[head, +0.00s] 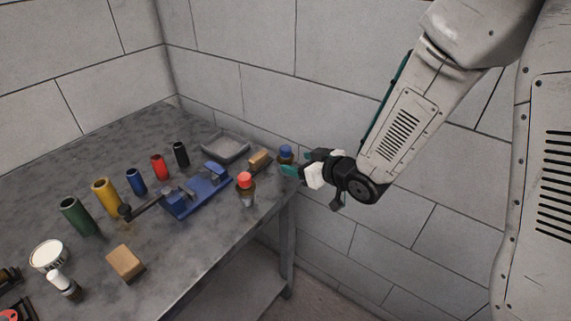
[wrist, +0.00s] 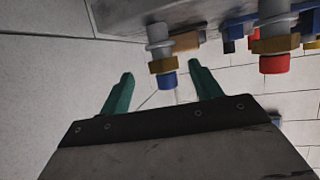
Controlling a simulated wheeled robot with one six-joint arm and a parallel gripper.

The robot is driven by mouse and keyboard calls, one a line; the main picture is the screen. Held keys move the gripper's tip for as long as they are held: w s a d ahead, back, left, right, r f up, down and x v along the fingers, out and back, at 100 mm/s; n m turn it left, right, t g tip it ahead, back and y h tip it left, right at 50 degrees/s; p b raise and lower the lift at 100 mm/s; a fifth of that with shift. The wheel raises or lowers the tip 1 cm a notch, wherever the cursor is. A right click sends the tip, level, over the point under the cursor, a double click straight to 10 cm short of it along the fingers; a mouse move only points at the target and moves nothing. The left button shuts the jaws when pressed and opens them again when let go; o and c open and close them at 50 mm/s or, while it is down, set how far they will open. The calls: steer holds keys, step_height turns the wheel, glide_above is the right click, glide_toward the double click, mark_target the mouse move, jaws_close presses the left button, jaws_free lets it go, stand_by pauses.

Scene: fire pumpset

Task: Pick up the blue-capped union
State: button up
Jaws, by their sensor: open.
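The blue-capped union (head: 286,153) stands at the table's far right corner in the head view, its lower part partly hidden by my gripper. In the wrist view the picture is upside down, and the union (wrist: 160,52) shows a grey body, a brass nut and a blue cap. My gripper (head: 291,170) is at the table's right edge, close beside the union. In the wrist view its two green fingers (wrist: 161,74) are apart and empty, with the blue cap seen between the fingertips. I cannot tell how deep the union lies between them.
A red-capped union (head: 246,188) stands nearer the front edge. A tan block (head: 260,160) and a grey tray (head: 226,147) are close to the blue-capped union. A blue vise (head: 197,192) and several coloured cylinders stand further left. Walls close in the back and right.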

mark_target(281, 159)
steer(key=x, duration=0.7)
steer(key=shift+w+a, duration=0.2)
steer(key=shift+a, duration=0.25)
jaws_close()
